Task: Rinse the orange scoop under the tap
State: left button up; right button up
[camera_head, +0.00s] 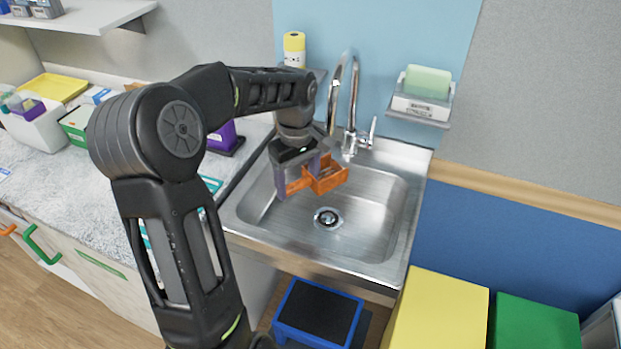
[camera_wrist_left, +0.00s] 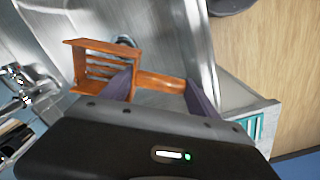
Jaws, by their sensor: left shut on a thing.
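The orange scoop (camera_head: 328,178) is held over the steel sink (camera_head: 384,225) by my left gripper (camera_head: 298,182), which is shut on its handle. In the left wrist view the scoop (camera_wrist_left: 105,62) has a slotted head to the left and its handle passes between the fingertips (camera_wrist_left: 160,84). The chrome tap (camera_head: 352,135) stands at the back of the sink, its arched spout close behind the scoop; my arm partly hides this area. I cannot make out any water running. My right gripper is not in view.
A green sponge (camera_head: 427,82) sits in a wall holder right of the tap. A yellow-and-white bottle (camera_head: 294,48) stands behind my arm. The counter (camera_head: 60,190) lies left. A blue step stool (camera_head: 318,312) and yellow box (camera_head: 440,310) stand in front below the sink.

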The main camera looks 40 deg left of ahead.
pick_arm(q)
jog(key=shift+s+a, duration=0.25)
jog(key=shift+a, duration=0.1)
jog(key=shift+s, duration=0.1)
dwell(0.4)
jog(key=shift+s+d+b, duration=0.65)
jog(key=shift+s+d, duration=0.05)
jog(key=shift+s, duration=0.3)
jog(key=s+d, duration=0.1)
jog(key=s, duration=0.1)
jog(key=s+d+b, duration=0.1)
jog(key=s+d, duration=0.1)
jog(key=shift+s, duration=0.25)
jog(key=shift+r, duration=0.1)
dwell(0.8)
jog(key=s+d+r+p, duration=0.1)
jog(key=s+d+r, duration=0.2)
jog(key=s+r, duration=0.1)
jog(key=shift+p, duration=0.3)
